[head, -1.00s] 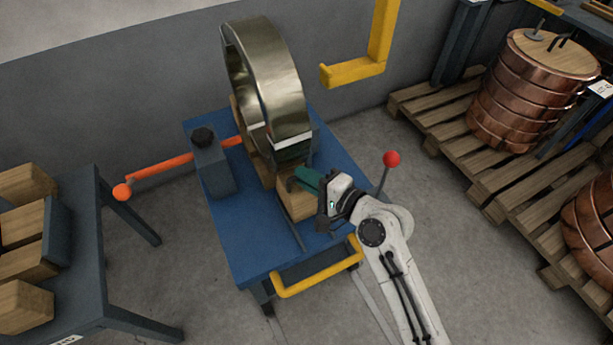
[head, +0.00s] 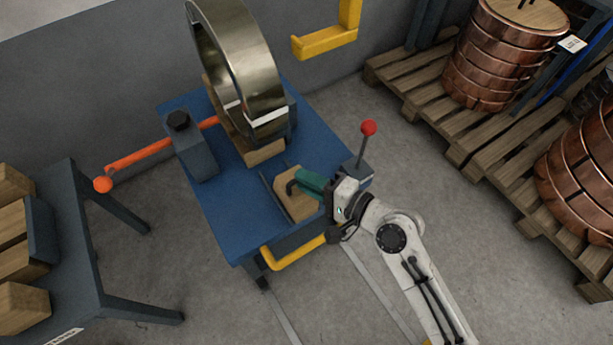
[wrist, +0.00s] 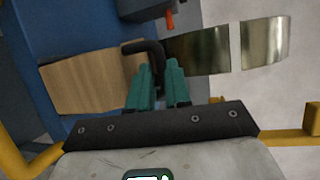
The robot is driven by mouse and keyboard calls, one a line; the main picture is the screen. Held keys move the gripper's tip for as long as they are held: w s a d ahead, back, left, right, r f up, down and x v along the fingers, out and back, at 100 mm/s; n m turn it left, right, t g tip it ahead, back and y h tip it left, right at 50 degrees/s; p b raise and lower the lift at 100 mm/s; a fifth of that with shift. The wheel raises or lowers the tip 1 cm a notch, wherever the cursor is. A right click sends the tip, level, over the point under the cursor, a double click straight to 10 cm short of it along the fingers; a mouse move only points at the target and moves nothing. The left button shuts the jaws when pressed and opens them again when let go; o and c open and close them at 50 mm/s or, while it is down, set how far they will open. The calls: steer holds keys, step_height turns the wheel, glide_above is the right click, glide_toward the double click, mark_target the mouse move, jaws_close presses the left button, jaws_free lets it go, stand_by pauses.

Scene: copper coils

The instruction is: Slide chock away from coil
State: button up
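The steel coil (head: 240,70) stands upright on edge on the blue cart (head: 218,205), with a wooden block (head: 263,155) at its near lower side. The wooden chock (head: 297,208) lies on the cart near its front edge, with a visible gap between it and the coil. My gripper (head: 303,181) has green fingers closed around the chock's black handle. In the wrist view the handle (wrist: 148,47) runs down between the fingers (wrist: 158,84), the chock (wrist: 82,82) lies to the left, and the coil (wrist: 265,42) is at the upper right.
An orange bar (head: 150,153) sticks out left of the cart. A red-knobbed lever (head: 368,128) stands right of it, and a yellow handle (head: 293,253) is at its front. A table with wooden blocks (head: 22,308) is at left. Pallets (head: 455,130) with copper coils are at right.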

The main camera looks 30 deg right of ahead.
steer(key=o, duration=0.4)
steer(key=shift+c, duration=0.2)
steer(key=v, duration=1)
steer(key=shift+s+d+r+b, duration=0.15)
steer(key=shift+s+d+b, duration=0.05)
steer(key=shift+s+b, duration=0.2)
step_height(320, 180, down, 7)
steer(key=s+a+n+g, duration=0.2)
steer(key=a+n+g, duration=0.1)
steer(key=n+g, duration=0.4)
steer(key=s+d+f+n+g+h, duration=0.4)
steer(key=s+d+n+g+h, duration=0.25)
steer(key=s, duration=0.25)
step_height(320, 180, up, 14)
steer(key=p, duration=1.3)
steer(key=shift+n+p, duration=0.35)
